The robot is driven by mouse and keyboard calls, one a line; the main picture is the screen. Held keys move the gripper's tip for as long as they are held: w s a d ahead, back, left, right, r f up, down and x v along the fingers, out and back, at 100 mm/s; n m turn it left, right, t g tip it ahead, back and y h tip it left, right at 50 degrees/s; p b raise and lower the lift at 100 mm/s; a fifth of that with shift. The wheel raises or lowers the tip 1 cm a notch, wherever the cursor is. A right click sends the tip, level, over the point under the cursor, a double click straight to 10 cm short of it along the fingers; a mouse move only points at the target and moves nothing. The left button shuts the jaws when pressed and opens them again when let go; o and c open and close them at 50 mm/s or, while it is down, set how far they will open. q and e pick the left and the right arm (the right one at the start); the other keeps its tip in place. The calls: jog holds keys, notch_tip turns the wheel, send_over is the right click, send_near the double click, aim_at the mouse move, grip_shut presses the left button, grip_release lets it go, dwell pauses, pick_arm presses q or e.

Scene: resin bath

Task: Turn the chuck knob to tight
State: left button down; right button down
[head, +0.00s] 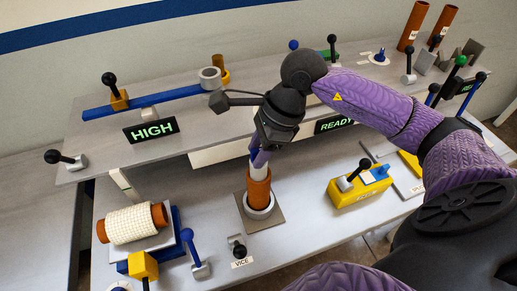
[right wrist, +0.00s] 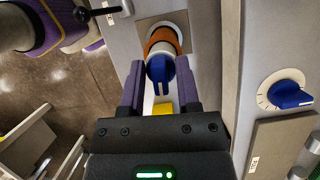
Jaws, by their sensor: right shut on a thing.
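An orange-brown tube (head: 258,186) stands upright in a white ring (head: 259,211) on a square grey plate. A pale piece with a blue knob (right wrist: 160,70) sits at the tube's top end. My right gripper (head: 259,155) points down over it, shut, with the blue knob between its purple fingers, as the right wrist view also shows (right wrist: 160,85). The knob's turn position cannot be read. Another blue knob (right wrist: 290,96) on a white marked dial sits to the right in that view, apart from the gripper. I cannot read which one is labelled chuck. My left gripper is out of view.
The raised shelf, with HIGH (head: 151,130) and READY (head: 334,124) signs, runs behind the tube. A VICE lever (head: 238,250) stands in front left. A wrapped roll (head: 132,223) lies at left, and a yellow box (head: 358,188) sits at right.

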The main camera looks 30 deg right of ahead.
jog(key=c, duration=0.6)
grip_release()
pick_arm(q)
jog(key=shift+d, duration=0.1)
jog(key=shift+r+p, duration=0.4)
pick_arm(e)
jog(key=v, duration=1)
